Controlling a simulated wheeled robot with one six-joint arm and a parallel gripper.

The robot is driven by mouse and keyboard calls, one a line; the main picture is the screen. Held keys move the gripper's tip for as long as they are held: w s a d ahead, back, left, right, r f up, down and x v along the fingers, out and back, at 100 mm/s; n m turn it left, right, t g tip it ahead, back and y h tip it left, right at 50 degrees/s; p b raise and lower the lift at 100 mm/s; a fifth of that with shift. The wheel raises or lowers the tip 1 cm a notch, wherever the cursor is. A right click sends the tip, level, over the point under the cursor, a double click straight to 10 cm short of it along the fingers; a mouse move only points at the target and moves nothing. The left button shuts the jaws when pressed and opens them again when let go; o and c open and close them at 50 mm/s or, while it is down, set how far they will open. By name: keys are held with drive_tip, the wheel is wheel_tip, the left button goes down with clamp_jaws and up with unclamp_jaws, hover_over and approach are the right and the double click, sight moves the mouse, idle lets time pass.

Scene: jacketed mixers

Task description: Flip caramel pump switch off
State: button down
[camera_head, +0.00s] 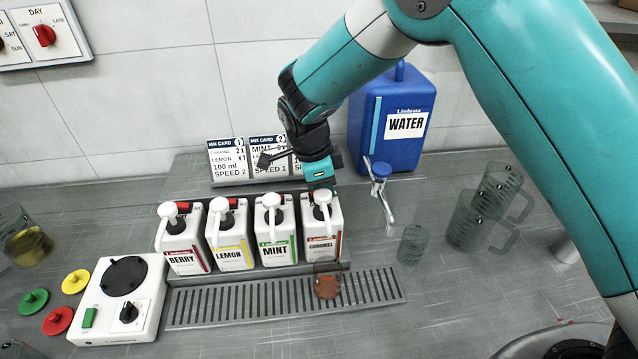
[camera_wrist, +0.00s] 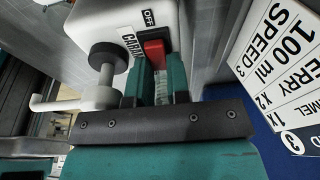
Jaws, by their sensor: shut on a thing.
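The caramel pump bottle (camera_head: 322,240) is the rightmost of the row, white with an orange-brown label and a white pump head. In the wrist view its white body (camera_wrist: 110,22) carries a partly visible "CARA" label. Its red switch (camera_wrist: 154,54) sits beside an "OFF" label (camera_wrist: 149,17). My gripper (camera_head: 321,187) is over the back of this bottle. In the wrist view my gripper's teal fingers (camera_wrist: 160,72) are shut on the red switch. The exact tilt of the switch is hard to tell.
Mint (camera_head: 275,235), lemon (camera_head: 230,238) and berry (camera_head: 183,243) pumps stand close on the left. Mix cards (camera_head: 250,160) stand behind. A blue water jug (camera_head: 395,115) is at back right. A glass (camera_head: 326,282) with orange-brown contents stands on the drip grate (camera_head: 250,303).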

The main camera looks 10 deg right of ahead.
drive_tip(key=shift+a+r+h+p, duration=0.1)
drive_tip(key=shift+a+h+p, duration=0.2)
drive_tip(key=shift+h, duration=0.8)
drive_tip(key=c, duration=1.4)
unclamp_jaws()
drive_tip(key=shift+o, duration=0.2)
drive_tip(key=p+v, duration=0.4)
drive_tip(key=v, duration=1.3)
drive_tip(key=shift+r, duration=0.2)
